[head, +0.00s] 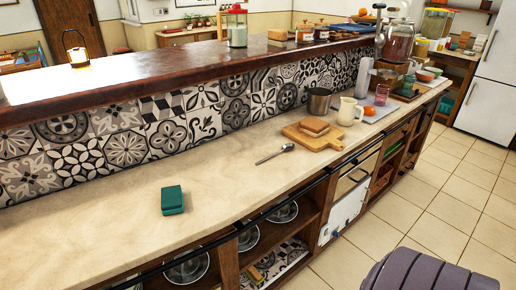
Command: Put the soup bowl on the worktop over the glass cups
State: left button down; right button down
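Neither of my grippers is in view. The worktop (110,215) is a long cream counter with open shelving beneath. Small orange bowls (425,76) stand at its far right end; I cannot tell whether one is the soup bowl. Shiny, clear or metallic bowl-like vessels (187,268), (248,239), (283,212) sit in the open shelves under the counter, partly hidden by the counter edge. A pinkish glass (382,94) stands toward the right end of the worktop. I cannot clearly make out a group of glass cups.
A green sponge-like block (172,200), a spoon (275,154), a wooden board (314,138) with a brown block, a metal pot (319,101) and a cream mug (350,111) are on the worktop. A dark rail runs along its front. The left stretch is mostly clear. A purple-grey ribbed object (430,272) is at bottom right.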

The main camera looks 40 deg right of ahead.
aim_at(242, 159)
jog(key=l+u, duration=0.1)
jog(key=l, duration=1.2)
jog(key=l+u, duration=0.15)
jog(key=l, duration=0.5)
jog(key=k+l+u, duration=0.1)
jog(key=l, duration=0.55)
jog(key=k+l, duration=0.1)
jog(key=l, duration=0.55)
jog(key=k+l+u, duration=0.15)
jog(key=l, duration=0.5)
jog(key=i, duration=0.05)
